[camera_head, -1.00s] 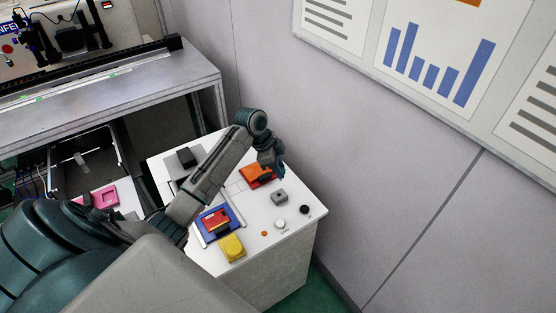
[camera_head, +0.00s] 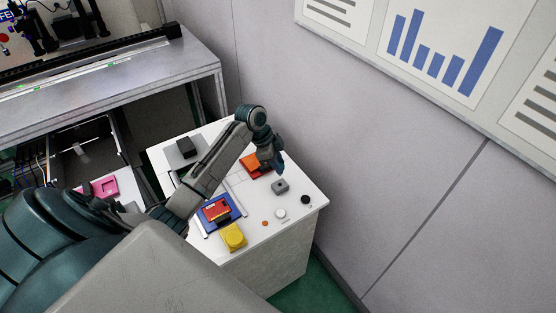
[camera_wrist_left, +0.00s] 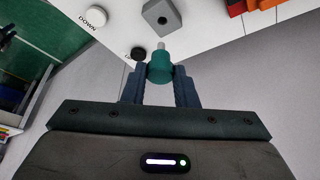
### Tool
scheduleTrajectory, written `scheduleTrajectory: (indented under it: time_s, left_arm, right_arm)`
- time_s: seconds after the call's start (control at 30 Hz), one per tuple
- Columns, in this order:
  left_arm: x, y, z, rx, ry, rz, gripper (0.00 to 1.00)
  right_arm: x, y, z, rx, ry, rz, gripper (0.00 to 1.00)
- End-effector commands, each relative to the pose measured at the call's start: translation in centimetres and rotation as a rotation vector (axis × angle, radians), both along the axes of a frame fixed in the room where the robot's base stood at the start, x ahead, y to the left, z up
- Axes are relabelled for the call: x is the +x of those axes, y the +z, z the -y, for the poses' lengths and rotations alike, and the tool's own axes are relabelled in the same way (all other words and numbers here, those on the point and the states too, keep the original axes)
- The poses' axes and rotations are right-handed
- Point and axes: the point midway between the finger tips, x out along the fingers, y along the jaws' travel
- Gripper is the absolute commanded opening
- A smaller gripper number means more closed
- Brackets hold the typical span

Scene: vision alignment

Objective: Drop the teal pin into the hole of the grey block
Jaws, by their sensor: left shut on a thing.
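The teal pin (camera_wrist_left: 160,68) is held between the fingers of my left gripper (camera_wrist_left: 160,88) in the left wrist view, with a thin pale tip projecting toward the table side. The grey block (camera_wrist_left: 162,18) lies beyond the tip, with a dark hole in its face. The tip appears apart from the block. In the head view my left gripper (camera_head: 277,166) is just behind the grey block (camera_head: 280,187), which sits on the white table. The pin cannot be made out clearly there. My right gripper is out of view.
A black knob (camera_head: 305,199), a white button (camera_head: 280,213) and a small orange dot are in front. A blue-red tray piece (camera_head: 220,213) and yellow block (camera_head: 233,237) lie left. The wall rises beyond the table.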

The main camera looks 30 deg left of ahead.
Motion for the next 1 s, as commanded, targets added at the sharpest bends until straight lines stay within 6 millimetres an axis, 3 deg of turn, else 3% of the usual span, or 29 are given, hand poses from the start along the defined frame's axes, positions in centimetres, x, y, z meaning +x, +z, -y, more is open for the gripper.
scheduleTrajectory:
  time_s: [0.1,0.33,1.0]
  left_arm:
    - [0.0,-1.6,0.0,0.000,0.001,0.000,0.04]
    - [0.0,-3.1,0.0,0.001,0.000,0.000,0.04]
    - [0.0,-3.2,0.0,0.000,0.000,0.001,0.04]
  right_arm:
    - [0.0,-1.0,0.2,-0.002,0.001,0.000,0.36]
    - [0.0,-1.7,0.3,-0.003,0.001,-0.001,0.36]
    - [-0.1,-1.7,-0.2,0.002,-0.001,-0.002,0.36]
